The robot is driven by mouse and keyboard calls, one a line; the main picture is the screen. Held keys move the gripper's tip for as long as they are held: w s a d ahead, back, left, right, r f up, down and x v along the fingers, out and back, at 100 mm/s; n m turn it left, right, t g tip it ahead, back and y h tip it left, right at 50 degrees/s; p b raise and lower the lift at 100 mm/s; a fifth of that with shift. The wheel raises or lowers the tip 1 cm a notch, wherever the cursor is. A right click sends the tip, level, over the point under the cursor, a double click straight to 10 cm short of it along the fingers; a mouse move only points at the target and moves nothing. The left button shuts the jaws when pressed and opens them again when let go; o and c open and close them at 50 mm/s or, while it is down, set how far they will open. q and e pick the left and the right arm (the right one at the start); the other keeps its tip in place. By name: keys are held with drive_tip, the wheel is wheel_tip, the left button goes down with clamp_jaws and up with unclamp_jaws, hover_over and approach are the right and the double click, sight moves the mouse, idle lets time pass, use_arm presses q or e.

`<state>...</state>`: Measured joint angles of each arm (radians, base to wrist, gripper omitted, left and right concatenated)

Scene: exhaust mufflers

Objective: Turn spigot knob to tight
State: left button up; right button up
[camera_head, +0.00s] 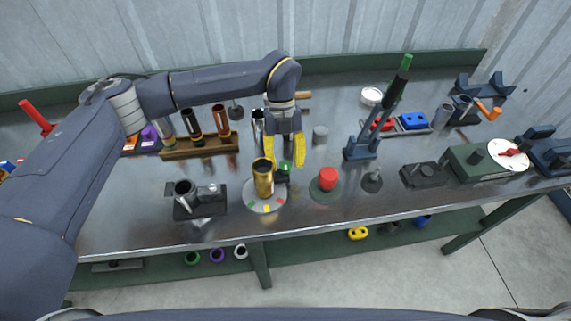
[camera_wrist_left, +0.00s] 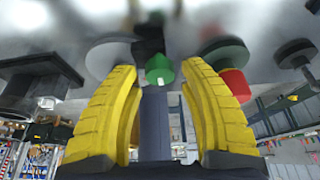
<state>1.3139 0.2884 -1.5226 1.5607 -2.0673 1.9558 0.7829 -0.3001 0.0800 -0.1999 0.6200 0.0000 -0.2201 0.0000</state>
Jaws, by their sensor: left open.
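A gold upright cylinder (camera_head: 263,184) stands on a pale round dial plate (camera_head: 252,203) with green, yellow and red marks, near the front edge of the bench. A small green pointed piece (camera_head: 286,169), perhaps the spigot knob, sits just behind and right of it; it also shows in the left wrist view (camera_wrist_left: 159,71), by a dark block. My left gripper (camera_head: 284,162) points down with its yellow fingers apart, one on each side of the green piece in the picture. Nothing shows held, and I cannot tell whether the fingers touch it. My right gripper is not in view.
A red button (camera_head: 328,179) on a round base stands close to the right, also in the wrist view (camera_wrist_left: 234,86). A dark fixture (camera_head: 200,204) is to the left. A lever with a green handle (camera_head: 398,82) rises at the right. A wooden rack (camera_head: 200,148) stands behind left.

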use_arm(q)
drive_tip(key=shift+s+f, duration=0.25)
drive_tip(key=shift+f, duration=0.4)
clamp_jaws()
